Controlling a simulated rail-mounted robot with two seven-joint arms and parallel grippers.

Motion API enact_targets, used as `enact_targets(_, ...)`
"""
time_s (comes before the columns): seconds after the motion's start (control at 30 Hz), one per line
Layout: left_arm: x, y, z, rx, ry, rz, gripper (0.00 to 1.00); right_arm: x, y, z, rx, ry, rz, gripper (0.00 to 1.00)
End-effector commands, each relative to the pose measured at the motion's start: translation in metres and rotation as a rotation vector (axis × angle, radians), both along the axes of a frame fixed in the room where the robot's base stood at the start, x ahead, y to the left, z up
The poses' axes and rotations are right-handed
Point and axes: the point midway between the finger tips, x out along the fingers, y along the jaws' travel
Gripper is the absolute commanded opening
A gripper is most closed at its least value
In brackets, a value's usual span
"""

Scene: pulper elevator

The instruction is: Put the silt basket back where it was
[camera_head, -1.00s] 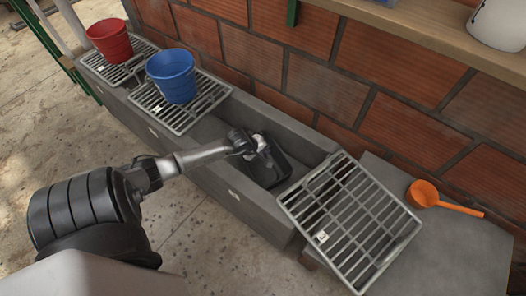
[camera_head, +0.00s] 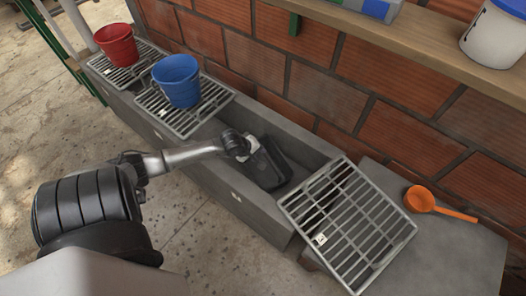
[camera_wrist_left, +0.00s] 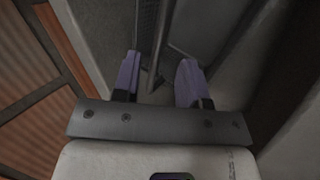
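The silt basket (camera_head: 272,166) is a dark box low in the open section of the grey trough (camera_head: 303,142). My left gripper (camera_head: 254,159) is down in the trough at the basket's left side and hides part of it. In the left wrist view the two purple fingers (camera_wrist_left: 159,82) stand wide apart. A thin grey bar, which looks like the basket's handle (camera_wrist_left: 163,40), runs between and beyond them, with no finger visibly pressed on it. Whether a finger touches the basket is not clear. My right gripper is in neither view.
A loose grating (camera_head: 347,222) leans at the trough's right end, beside an orange ladle (camera_head: 421,199) on a grey slab. Blue (camera_head: 177,82) and red (camera_head: 117,46) buckets stand on gratings at left. A brick wall and wooden shelf (camera_head: 400,30) bound the back.

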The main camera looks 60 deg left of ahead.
Motion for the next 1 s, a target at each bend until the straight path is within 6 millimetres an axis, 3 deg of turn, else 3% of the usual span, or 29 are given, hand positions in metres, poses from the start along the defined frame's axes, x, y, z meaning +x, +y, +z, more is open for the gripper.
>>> enact_targets(0.03,-0.007,0.0,0.013,0.002,0.002,-0.001,0.39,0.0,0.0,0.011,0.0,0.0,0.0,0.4)
enact_targets(0.13,-0.016,0.0,0.026,0.001,0.001,-0.002,0.39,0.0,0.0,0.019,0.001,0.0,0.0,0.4)
enact_targets(0.43,-0.033,-0.003,0.048,-0.012,-0.006,0.003,0.39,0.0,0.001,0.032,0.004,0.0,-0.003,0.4)
enact_targets(0.57,-0.028,-0.033,0.057,-0.169,-0.09,0.049,0.39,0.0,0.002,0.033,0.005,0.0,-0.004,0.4)
enact_targets(0.67,-0.017,-0.079,0.077,-0.469,-0.226,0.157,0.39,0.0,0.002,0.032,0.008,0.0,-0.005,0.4)
enact_targets(0.8,-0.004,-0.136,0.134,-1.08,-0.448,0.436,0.39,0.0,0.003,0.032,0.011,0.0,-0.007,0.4)
enact_targets(0.9,-0.004,-0.149,0.173,-1.539,-0.567,0.704,0.39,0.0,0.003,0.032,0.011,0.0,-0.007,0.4)
enact_targets(1.0,-0.012,-0.144,0.194,-1.972,-0.648,1.023,0.39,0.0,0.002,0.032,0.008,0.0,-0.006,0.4)
